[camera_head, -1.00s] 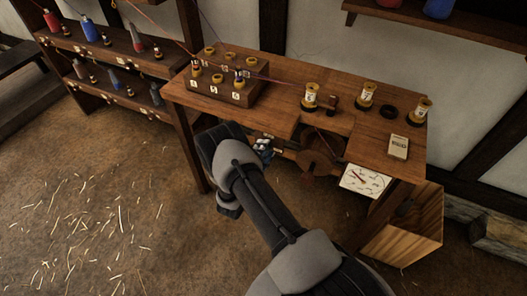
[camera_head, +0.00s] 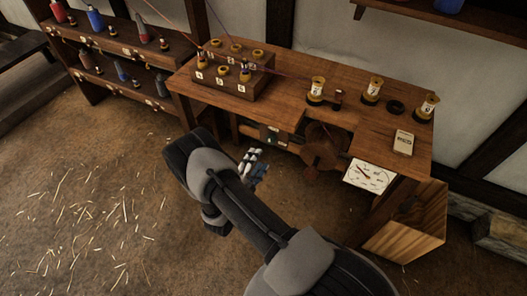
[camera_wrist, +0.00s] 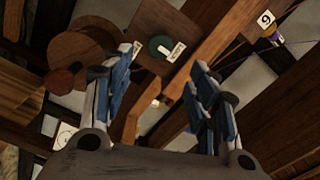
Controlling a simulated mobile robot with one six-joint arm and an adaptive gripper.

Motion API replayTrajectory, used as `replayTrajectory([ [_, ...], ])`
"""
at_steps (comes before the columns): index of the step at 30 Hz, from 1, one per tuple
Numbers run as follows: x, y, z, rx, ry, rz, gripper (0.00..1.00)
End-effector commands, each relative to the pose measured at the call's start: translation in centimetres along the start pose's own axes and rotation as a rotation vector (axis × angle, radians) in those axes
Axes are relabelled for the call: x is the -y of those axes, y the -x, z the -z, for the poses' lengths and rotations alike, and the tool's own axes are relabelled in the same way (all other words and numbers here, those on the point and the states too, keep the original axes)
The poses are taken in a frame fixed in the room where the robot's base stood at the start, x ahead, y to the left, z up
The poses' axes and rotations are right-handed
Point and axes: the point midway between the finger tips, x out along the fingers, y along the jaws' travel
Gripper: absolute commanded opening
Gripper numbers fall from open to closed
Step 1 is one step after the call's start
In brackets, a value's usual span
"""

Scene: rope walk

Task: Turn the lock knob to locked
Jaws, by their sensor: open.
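The lock knob (camera_wrist: 160,47) is a round dark green disc with a white bar on it, set on a brown wooden block. A small white label (camera_wrist: 178,51) with unreadable marks sits beside it. In the head view the knob (camera_head: 271,139) is a small green patch under the bench's front edge. My gripper (camera_head: 255,166) is in front of and below it, apart from it. In the wrist view my gripper (camera_wrist: 166,85) has its blue and grey fingers spread, with nothing between them; the knob lies beyond the fingertips.
The wooden bench (camera_head: 330,88) carries numbered yellow spools and a spool block. A brown wheel (camera_head: 322,146) and a white dial (camera_head: 369,175) are right of the knob. A wooden box (camera_head: 413,222) stands at the bench's right leg. The floor at left is open, with straw.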

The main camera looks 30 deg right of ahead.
Motion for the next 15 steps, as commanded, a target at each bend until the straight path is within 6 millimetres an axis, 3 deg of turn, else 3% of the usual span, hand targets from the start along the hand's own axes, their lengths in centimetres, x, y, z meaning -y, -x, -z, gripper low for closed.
replayTrajectory([
  [6, 0.0, 2.5, 0.0, 0.001, 0.001, 0.000, 0.54],
  [15, 0.0, 2.9, 0.0, -0.001, 0.001, -0.001, 0.54],
])
